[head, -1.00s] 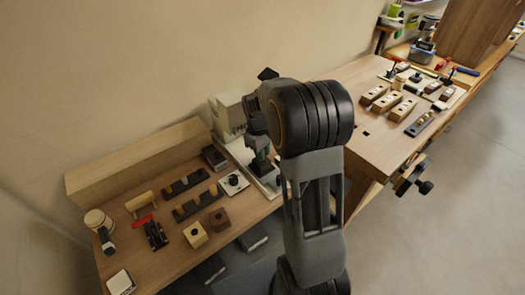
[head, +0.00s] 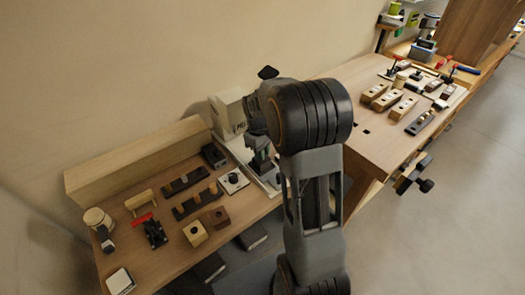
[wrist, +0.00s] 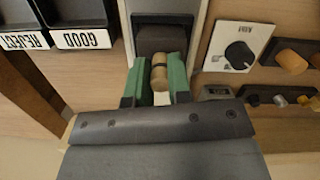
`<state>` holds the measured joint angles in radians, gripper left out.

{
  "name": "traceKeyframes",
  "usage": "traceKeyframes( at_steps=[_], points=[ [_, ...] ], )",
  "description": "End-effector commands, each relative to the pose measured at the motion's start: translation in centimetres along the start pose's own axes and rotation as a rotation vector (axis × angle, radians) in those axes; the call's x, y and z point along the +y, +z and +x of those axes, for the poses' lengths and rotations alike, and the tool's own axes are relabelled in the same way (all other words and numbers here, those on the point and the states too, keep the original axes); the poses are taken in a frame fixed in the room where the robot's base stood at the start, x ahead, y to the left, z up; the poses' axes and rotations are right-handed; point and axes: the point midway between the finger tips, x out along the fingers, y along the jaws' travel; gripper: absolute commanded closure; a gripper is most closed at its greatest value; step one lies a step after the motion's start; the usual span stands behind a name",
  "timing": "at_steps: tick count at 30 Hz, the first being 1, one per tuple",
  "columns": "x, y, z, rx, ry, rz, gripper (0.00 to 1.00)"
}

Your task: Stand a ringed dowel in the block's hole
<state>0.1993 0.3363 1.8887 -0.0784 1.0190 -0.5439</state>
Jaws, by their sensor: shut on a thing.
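My gripper (wrist: 158,82), with green fingers, is shut on a small wooden dowel (wrist: 159,70) with a dark ring around it. In the wrist view the dowel is in front of a dark recess in a pale machine. A light wooden block (head: 195,233) with a dark hole stands on the bench at the lower left. A darker brown block (head: 218,217) stands beside it.
The pale machine (head: 228,115) stands at the back of the bench. Dark racks (head: 196,204) lie left of a white plate with a black knob (head: 233,181). In the wrist view, dark trays labelled GOOD (wrist: 84,39) and REJECT (wrist: 24,40) are at upper left.

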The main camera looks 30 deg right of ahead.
Motion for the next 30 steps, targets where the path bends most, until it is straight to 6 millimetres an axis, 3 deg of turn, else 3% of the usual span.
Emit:
traceKeyframes(
  at_steps=[30],
  points=[
    [0.01, -0.1, 0.81, 0.0, 0.0, 0.0, 1.0]
  ],
)
